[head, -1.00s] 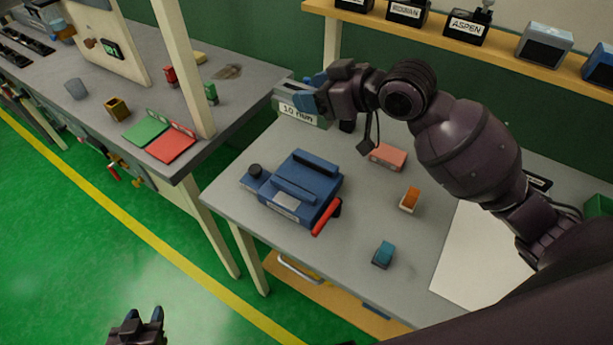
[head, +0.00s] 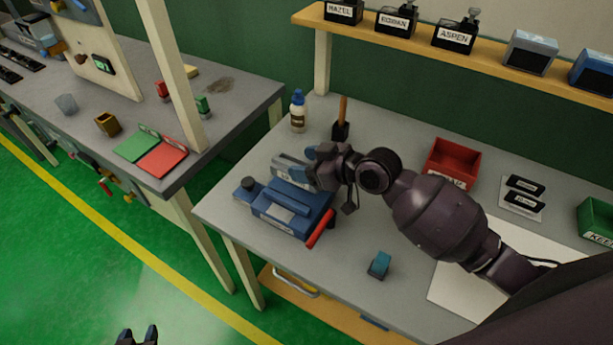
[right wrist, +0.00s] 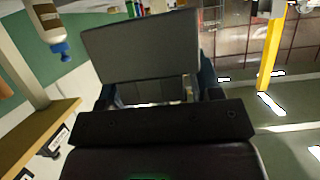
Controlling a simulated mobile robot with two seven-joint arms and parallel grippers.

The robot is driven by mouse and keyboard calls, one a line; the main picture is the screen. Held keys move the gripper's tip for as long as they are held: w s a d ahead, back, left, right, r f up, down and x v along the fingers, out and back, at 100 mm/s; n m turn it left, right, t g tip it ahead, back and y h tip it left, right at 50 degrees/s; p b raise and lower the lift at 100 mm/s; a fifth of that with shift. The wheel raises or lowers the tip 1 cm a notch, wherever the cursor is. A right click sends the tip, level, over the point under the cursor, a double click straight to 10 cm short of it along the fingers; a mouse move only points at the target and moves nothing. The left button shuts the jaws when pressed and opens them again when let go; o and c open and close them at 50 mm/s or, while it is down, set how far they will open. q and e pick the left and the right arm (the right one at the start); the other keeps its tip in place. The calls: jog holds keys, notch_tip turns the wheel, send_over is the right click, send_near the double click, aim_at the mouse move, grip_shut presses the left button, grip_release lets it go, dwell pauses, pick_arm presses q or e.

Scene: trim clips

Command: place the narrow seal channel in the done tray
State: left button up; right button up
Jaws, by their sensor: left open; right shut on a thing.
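My right gripper (head: 318,170) is shut on a grey piece (head: 291,168), which I take to be the narrow seal channel. It is held just behind the blue vise-like fixture (head: 292,206); whether they touch I cannot tell. In the right wrist view the piece is a broad grey plate (right wrist: 142,47) between my blue fingertips. My left gripper (head: 138,336) is open and empty at the bottom edge, over the green floor. I cannot tell which container is the done tray; a red tray (head: 436,176) and a partly cropped green tray (head: 596,229) stand on the bench.
A red handle (head: 320,229) sticks out of the fixture. A teal block (head: 379,264) lies on the bench front. A white bottle (head: 297,112) and a wooden-handled tool (head: 342,120) stand behind. Labelled boxes line the shelf (head: 400,33). A white sheet (head: 455,290) lies under my right arm.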

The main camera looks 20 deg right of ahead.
jog(key=shift+f, duration=2.2)
jog(key=shift+f, duration=0.15)
jog(key=o, duration=1)
